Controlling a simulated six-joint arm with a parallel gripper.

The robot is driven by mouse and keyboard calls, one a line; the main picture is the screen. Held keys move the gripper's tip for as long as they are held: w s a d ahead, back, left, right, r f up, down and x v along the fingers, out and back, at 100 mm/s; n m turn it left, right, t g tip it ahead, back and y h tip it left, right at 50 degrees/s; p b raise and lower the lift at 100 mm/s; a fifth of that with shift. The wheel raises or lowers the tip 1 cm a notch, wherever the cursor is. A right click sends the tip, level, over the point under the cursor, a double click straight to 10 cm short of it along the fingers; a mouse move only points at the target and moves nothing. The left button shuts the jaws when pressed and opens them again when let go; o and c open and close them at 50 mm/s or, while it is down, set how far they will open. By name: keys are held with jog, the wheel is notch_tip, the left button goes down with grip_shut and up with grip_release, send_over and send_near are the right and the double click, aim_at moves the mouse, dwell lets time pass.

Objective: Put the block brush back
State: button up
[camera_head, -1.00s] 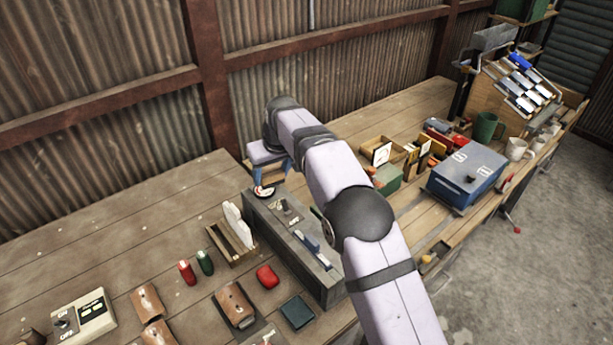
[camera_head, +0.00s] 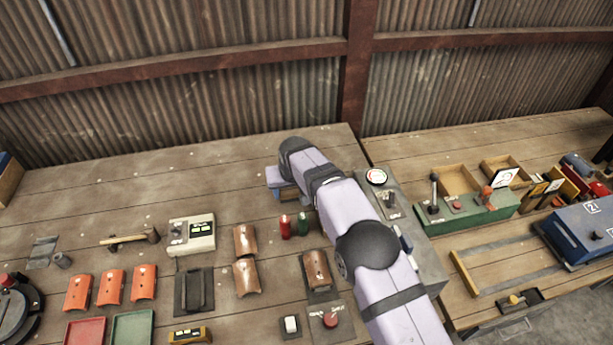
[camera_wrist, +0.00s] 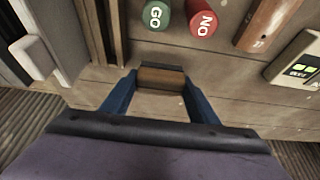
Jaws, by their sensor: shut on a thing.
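The block brush (camera_wrist: 162,78), a small brown wooden block with a dark strip along one side, is between the two blue fingers of my gripper (camera_wrist: 160,92) in the wrist view. My gripper is shut on it and holds it over the plank bench. In the head view my gripper (camera_head: 287,191) is over the bench, just behind the red cylinder (camera_head: 285,226) and the green cylinder (camera_head: 304,223). My own arm covers part of the bench to its right, and the brush is hardly visible there.
A white switch box (camera_head: 191,235) and brown curved pieces (camera_head: 245,240) lie left of and in front of the gripper. A long grey unit (camera_head: 425,262) stands on the right, partly behind my arm. The back left bench is mostly bare. A wooden-handled hammer (camera_head: 130,239) lies at left.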

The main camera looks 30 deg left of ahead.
aim_at(291, 201)
jog(key=shift+s+a+f, duration=0.1)
jog(key=shift+s+f, duration=0.05)
jog(key=shift+f, duration=0.25)
jog(key=shift+f+b, duration=1.65)
jog(key=shift+f, duration=1)
jog(key=o, duration=1)
jog(key=shift+r, duration=0.15)
jog(key=shift+b+v, duration=1.55)
jog(key=shift+v, duration=2)
